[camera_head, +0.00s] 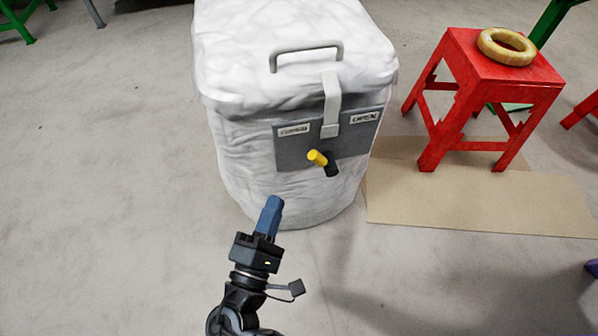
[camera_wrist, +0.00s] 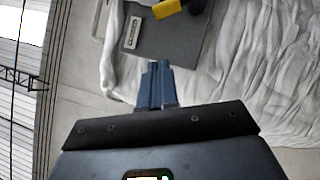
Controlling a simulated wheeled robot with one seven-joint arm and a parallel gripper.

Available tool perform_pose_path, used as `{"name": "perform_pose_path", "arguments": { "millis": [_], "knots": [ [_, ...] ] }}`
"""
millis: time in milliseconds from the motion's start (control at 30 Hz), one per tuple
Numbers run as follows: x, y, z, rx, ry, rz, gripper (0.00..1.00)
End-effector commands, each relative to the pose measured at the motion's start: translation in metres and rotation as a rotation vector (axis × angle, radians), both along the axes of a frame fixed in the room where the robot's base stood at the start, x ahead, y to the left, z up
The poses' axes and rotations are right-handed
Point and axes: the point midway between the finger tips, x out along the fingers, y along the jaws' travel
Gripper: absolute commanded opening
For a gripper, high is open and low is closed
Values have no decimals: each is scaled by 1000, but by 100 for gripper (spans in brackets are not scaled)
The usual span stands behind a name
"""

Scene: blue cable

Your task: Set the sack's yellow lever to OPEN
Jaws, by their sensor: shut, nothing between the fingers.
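The white sack (camera_head: 290,190) stands on the floor, with a grey panel (camera_head: 290,157) on its front. The panel has an OPEN label (camera_head: 364,118) at its upper right and another label (camera_head: 293,130) at its upper left, too small to read surely. The yellow lever (camera_head: 317,158) sits low on the panel on a dark pivot, its yellow end pointing to the upper left. In the wrist view the yellow lever (camera_wrist: 167,9) is at the top edge, partly cut off. My gripper (camera_head: 270,208) is shut and empty, below and left of the lever, apart from it. Its blue fingers (camera_wrist: 157,82) show in the wrist view.
A grey handle (camera_head: 306,52) and a strap (camera_head: 331,100) are on the sack's top and front. A red stool (camera_head: 505,75) with a tan ring (camera_head: 507,46) stands to the right, by flat cardboard (camera_head: 480,205).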

Motion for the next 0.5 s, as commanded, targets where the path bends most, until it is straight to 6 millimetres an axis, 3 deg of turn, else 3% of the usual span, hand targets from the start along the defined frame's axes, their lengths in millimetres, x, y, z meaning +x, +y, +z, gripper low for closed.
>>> {"name": "perform_pose_path", "arguments": {
  "millis": [267,500],
  "knots": [
    [52,-15,11,1,-2,-1,0],
    [64,-40,24,0,0,-1,0]
  ]
}}
